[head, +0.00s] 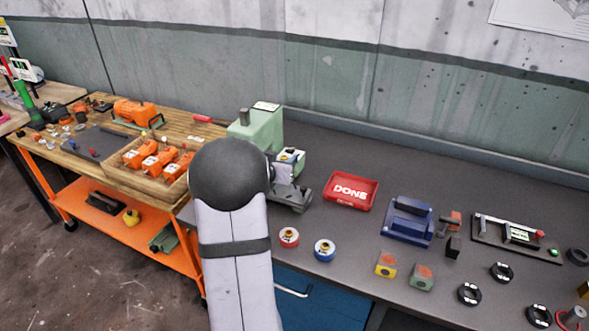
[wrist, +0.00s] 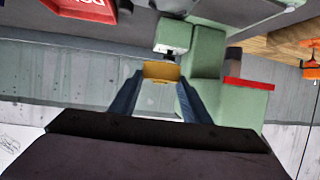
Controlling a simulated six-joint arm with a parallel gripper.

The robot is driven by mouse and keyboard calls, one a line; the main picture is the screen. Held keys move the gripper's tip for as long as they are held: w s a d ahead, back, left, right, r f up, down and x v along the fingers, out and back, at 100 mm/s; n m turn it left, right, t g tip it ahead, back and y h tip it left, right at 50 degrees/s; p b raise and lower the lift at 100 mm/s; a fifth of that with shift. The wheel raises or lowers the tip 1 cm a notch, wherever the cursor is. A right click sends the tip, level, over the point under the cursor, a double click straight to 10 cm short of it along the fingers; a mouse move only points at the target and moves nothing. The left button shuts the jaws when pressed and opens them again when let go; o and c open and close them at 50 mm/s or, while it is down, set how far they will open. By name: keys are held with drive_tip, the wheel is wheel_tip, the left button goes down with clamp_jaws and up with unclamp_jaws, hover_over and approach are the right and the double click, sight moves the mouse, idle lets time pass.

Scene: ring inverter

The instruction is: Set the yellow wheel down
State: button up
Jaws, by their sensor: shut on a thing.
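The yellow wheel (wrist: 161,71) shows edge-on in the wrist view, between the two blue fingertips of my gripper (wrist: 160,78). My gripper is shut on it. A pale green machine (wrist: 203,75) is close by the wheel in that view; whether they touch I cannot tell. In the head view the same machine (head: 264,127) stands at the back left of the grey bench, and my arm covers part of it. The yellow wheel cannot be made out there. A red-and-white wheel (head: 289,236) and a blue-and-white wheel (head: 325,249) lie on the bench in front.
A red DONE tray (head: 349,204) sits right of the machine, with a blue fixture (head: 408,218) beyond it. A yellow block (head: 386,270) and a green block (head: 421,282) stand near the front edge. Several black rings lie at right. A wooden bench (head: 108,133) with orange parts is at left.

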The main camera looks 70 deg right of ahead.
drive_tip(key=s+d+f+m+g+b, duration=0.25)
drive_tip(key=s+f, duration=0.25)
drive_tip(key=s, duration=0.4)
wheel_tip(320, 180, up, 2)
drive_tip(key=m+g+b, duration=0.1)
drive_tip(key=m+g, duration=0.1)
drive_tip(key=g, duration=0.1)
hover_over(348, 195)
drive_tip(key=shift+f+b, duration=0.65)
drive_tip(key=shift+f, duration=4.35)
drive_tip(key=shift+f, duration=0.1)
drive_tip(key=o, duration=1.5)
drive_tip(key=shift+f+t, duration=0.15)
drive_tip(key=shift+t, duration=0.1)
